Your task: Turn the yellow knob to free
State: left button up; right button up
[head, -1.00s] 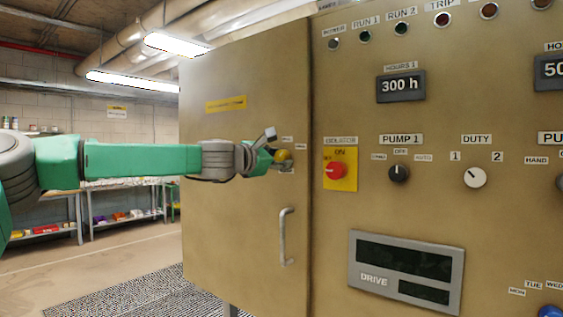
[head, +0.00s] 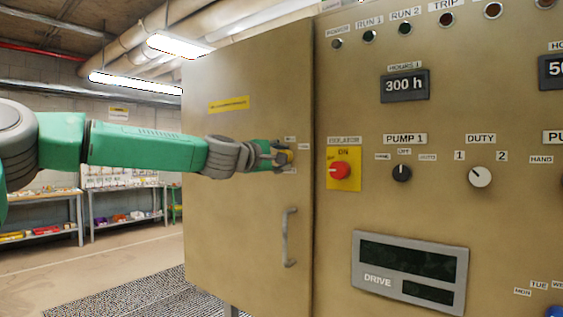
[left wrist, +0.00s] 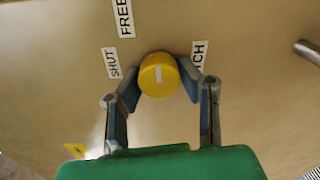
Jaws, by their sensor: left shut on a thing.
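The yellow knob (head: 291,156) is on the tan cabinet door, mostly hidden by my gripper in the head view. In the left wrist view the knob (left wrist: 158,76) is round, with a short white mark pointing up the picture. My left gripper (head: 284,157) is shut on it, one finger on each side, as the left wrist view (left wrist: 159,84) shows. A FREE label (left wrist: 124,18) lies up and left of the knob, a SHUT label (left wrist: 113,63) to its left. A partly hidden label ending in "CH" (left wrist: 199,54) is to its right. My right gripper is not in view.
The door handle (head: 289,237) is below the knob. The red isolator switch (head: 339,170) on its yellow plate is just to the right, with the black pump selector (head: 402,173) beyond. Shelves (head: 120,205) stand at the back left.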

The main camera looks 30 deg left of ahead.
pick_arm(q)
jog(key=shift+d+f+m, duration=0.1)
jog(key=shift+d+m, duration=0.1)
jog(key=shift+m, duration=0.1)
jog(key=o, duration=1)
jog(key=shift+o, duration=0.7)
jog(key=shift+d, duration=0.25)
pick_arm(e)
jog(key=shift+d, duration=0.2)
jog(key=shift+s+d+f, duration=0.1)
pick_arm(q)
jog(key=s, duration=0.7)
jog(key=shift+s+a, duration=0.15)
jog(key=shift+a, duration=0.1)
jog(key=shift+d, duration=0.1)
